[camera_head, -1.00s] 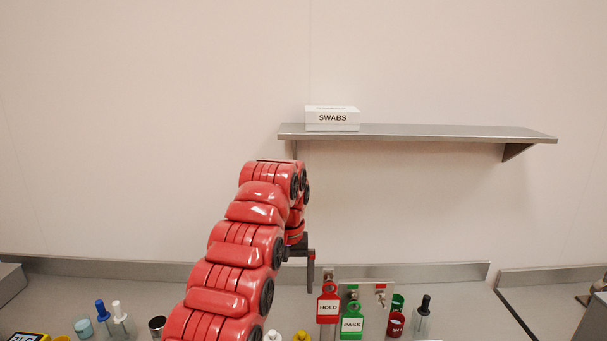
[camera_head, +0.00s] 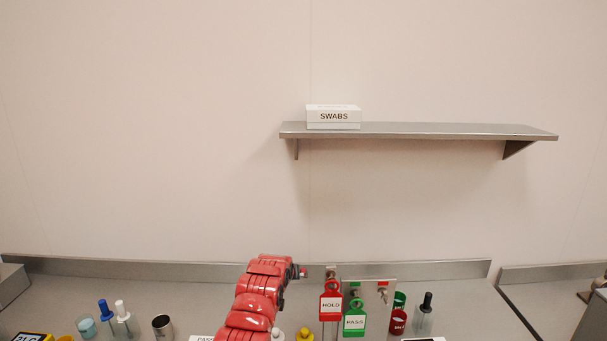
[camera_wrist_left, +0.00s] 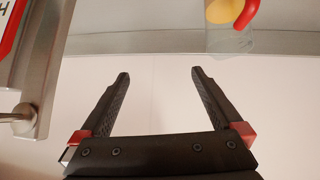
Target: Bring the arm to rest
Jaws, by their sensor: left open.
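My left arm (camera_head: 258,300), red and segmented, comes up from the bottom middle of the head view, low over the bench. Its gripper is mostly hidden there behind the arm. In the left wrist view my left gripper (camera_wrist_left: 159,76) shows two black fingers wide apart with nothing between them. A metal stand (camera_head: 381,289) with a red HOLD tag (camera_head: 330,303) and a green PASS tag (camera_head: 354,320) is just right of the arm. Part of the stand shows at the left of the wrist view (camera_wrist_left: 38,85). My right gripper is not seen.
A wall shelf (camera_head: 430,132) holds a white SWABS box (camera_head: 333,117). Blue-capped and white-capped bottles, a metal cup (camera_head: 162,327) and a teal-topped jar (camera_head: 86,327) stand left of the arm. Red and green cups and a black-capped bottle (camera_head: 424,315) stand right of the stand.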

